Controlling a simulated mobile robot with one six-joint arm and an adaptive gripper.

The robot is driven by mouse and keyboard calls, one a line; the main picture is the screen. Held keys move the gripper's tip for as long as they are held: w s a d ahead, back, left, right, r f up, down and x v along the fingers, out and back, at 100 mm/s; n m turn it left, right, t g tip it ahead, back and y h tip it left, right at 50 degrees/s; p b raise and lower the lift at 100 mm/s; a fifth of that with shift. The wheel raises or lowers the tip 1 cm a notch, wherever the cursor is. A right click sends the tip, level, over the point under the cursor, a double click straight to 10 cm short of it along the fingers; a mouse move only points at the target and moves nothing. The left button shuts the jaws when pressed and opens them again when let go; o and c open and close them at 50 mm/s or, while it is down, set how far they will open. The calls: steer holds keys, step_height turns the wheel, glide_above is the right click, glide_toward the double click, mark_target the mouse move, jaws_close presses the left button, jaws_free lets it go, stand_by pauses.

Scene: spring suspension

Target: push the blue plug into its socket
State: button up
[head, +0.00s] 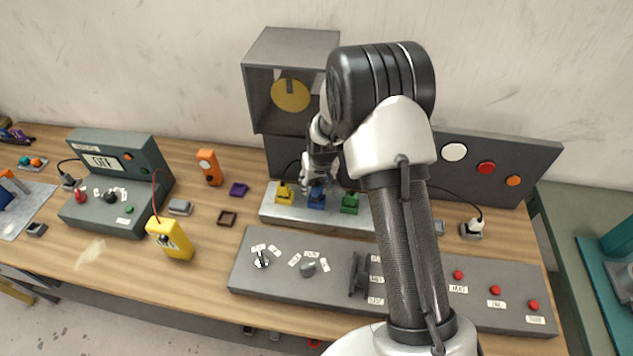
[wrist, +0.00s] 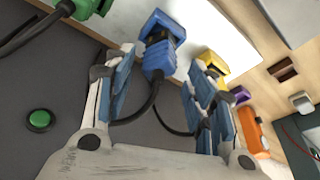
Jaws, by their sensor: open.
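The blue plug (wrist: 157,62) has a dark cable and sits at the mouth of the blue socket (wrist: 170,22) in the wrist view. A dark gap shows between plug and socket rim; I cannot tell how deep the plug sits. In the head view the blue plug and socket (head: 316,200) are in the middle of a light metal block (head: 268,216). My gripper (wrist: 157,72) is open, with one finger on each side of the blue plug and its cable. It also shows in the head view (head: 319,178), just above the blue plug, partly hidden by my arm.
A yellow plug and socket (head: 284,193) stand left of the blue one, a green one (head: 349,203) right. A grey panel (head: 241,274) with switches lies in front. A grey open box (head: 250,88) with a yellow disc rises behind. Bare wood (head: 205,240) shows to the left.

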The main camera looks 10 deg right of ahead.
steer(key=shift+r+p, duration=0.5)
steer(key=shift+p, duration=0.05)
steer(key=s+f+v, duration=0.1)
steer(key=s+v, duration=0.2)
steer(key=v, duration=2)
steer(key=s+r, duration=0.4)
steer(key=s, duration=0.9)
steer(key=s+r+t, duration=0.1)
steer(key=s+r, duration=0.4)
steer(key=s, duration=0.8)
steer(key=shift+a+p, duration=0.2)
steer(key=shift+p, duration=0.15)
steer(key=shift+s, duration=0.15)
